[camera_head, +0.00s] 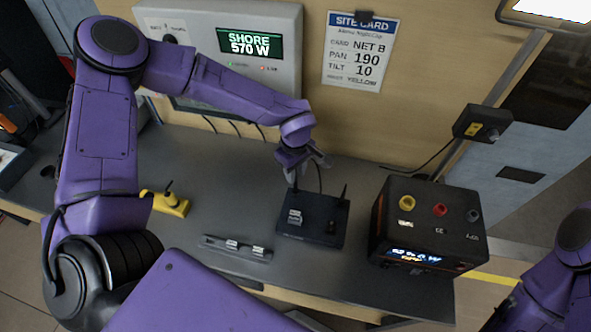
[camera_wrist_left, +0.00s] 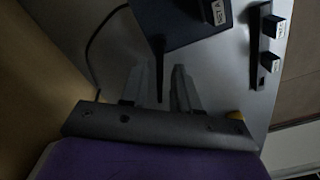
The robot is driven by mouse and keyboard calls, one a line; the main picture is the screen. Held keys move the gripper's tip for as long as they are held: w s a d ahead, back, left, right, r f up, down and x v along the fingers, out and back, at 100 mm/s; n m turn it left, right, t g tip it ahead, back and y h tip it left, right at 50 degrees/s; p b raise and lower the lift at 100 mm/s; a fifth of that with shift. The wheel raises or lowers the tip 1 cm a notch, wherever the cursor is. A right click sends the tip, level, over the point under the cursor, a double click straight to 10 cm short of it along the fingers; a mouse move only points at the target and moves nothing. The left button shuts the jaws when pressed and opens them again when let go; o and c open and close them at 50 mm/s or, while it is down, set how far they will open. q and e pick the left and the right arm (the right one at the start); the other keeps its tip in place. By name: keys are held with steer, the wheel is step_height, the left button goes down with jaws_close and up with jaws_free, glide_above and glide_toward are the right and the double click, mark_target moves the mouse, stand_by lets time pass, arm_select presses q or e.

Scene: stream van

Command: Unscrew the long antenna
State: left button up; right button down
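A black box (camera_head: 322,226) with a small labelled block on top stands on the grey bench. Thin black antennas rise from its back edge: one antenna (camera_head: 343,193) at the right corner, and one at the left partly hidden by my left gripper. In the left wrist view a black antenna (camera_wrist_left: 159,66) shows between the fingers, beside the box (camera_wrist_left: 190,20). My left gripper (camera_head: 308,163) is at the box's back left, fingers apart; in the wrist view the fingers (camera_wrist_left: 160,88) stand either side of the antenna with gaps. My right arm is at the lower right; its gripper is out of view.
A rail (camera_head: 237,247) with small labelled blocks lies in front of the box. A black power unit (camera_head: 425,222) with coloured sockets stands to the right. A yellow block (camera_head: 166,203) with a black stub sits at left. A cable (camera_wrist_left: 92,50) runs behind the box, near the wall.

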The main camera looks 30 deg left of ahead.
arm_select(q)
jaws_close()
steer(key=shift+n+b, duration=0.3)
steer(key=shift+n, duration=1.8)
steer(key=n+b, duration=0.1)
steer(key=n, duration=0.3)
